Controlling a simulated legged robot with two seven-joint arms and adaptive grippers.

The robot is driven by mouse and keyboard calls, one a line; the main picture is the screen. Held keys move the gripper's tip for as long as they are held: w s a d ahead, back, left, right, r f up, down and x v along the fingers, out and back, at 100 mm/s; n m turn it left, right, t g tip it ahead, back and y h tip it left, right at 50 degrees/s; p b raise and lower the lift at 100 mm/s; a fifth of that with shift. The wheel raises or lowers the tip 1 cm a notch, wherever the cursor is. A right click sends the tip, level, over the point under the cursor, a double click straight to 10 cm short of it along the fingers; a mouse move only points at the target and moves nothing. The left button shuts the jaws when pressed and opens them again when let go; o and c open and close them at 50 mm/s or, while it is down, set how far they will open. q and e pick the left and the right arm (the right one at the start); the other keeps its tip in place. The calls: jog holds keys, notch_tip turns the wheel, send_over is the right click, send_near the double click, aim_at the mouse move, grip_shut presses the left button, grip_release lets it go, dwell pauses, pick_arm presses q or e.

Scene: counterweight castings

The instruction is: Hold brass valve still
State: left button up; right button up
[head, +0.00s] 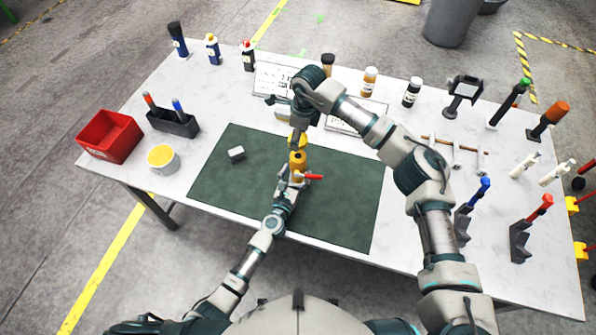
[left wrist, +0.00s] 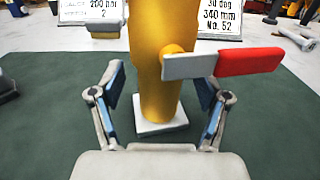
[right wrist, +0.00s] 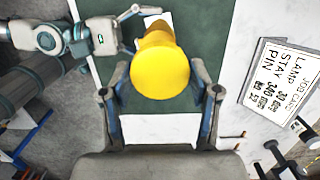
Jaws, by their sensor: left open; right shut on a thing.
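The brass valve (head: 297,160) stands upright on the green mat; its yellow body, white square foot and red-tipped side lever show in the left wrist view (left wrist: 160,95). My left gripper (head: 292,180) is open low at the valve, with one finger on each side of the body and visible gaps. My right gripper (head: 298,134) reaches down from above and is shut on the valve's upper part. The right wrist view shows the round yellow top (right wrist: 160,65) between its fingers. The exact contact there is partly hidden.
A small grey block (head: 236,154) lies on the green mat (head: 345,205). A red bin (head: 108,138), a cup with yellow contents (head: 162,160) and a dark holder (head: 173,122) stand left. Bottles and cards line the back; tools stand right. The mat's front right is clear.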

aim_at(298, 156)
pick_arm(q)
jog(key=shift+x, duration=0.9)
grip_shut()
pick_arm(e)
jog(key=shift+s+f, duration=0.1)
jog(key=shift+f, duration=2.3)
jog(key=shift+f, duration=0.85)
jog(key=shift+f, duration=0.6)
